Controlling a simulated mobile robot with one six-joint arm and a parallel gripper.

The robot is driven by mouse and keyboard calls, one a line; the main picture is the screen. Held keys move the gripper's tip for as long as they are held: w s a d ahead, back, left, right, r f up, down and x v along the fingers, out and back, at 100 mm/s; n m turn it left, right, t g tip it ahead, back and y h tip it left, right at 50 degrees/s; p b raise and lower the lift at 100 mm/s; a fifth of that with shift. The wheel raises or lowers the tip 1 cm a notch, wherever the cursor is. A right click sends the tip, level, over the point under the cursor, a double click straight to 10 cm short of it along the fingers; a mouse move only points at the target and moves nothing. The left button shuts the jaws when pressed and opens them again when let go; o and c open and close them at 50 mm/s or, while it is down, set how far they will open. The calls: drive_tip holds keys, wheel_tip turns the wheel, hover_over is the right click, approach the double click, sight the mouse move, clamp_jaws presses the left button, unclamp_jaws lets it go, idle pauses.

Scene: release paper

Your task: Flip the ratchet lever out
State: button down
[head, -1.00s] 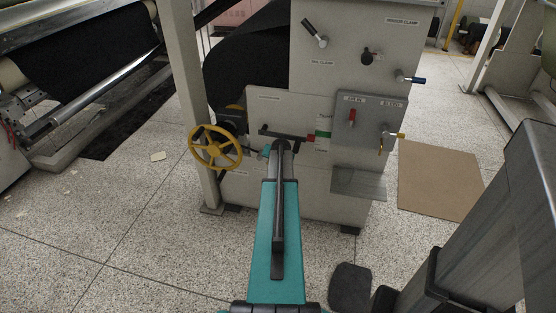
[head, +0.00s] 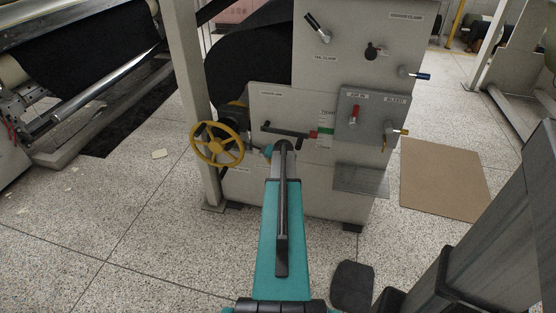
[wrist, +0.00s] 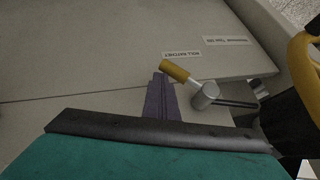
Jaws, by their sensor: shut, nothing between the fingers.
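The ratchet lever (wrist: 175,71) shows in the wrist view, with a yellow grip and a silver hub (wrist: 205,95) on a dark shaft. It sits below a "ROLL RATCHET" label on the grey machine panel. Its grip points up and left in that view. My gripper (wrist: 160,77) is shut and empty, a dark purplish pair of fingers. Its tips lie just below and left of the yellow grip, with the hub to their right. I cannot tell whether they touch the grip. In the head view my arm hides the lever and the fingertips.
A yellow handwheel (head: 217,145) stands left of my arm's end; its rim shows at the wrist view's right edge. A control box (head: 370,120) with small levers is to the right.

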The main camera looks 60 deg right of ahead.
drive_tip(key=shift+a+f, duration=0.15)
drive_tip(key=shift+f, duration=0.15)
drive_tip(key=p+v, duration=0.1)
drive_tip(key=v, duration=1.3)
drive_tip(key=shift+d+r, duration=0.2)
idle(0.5)
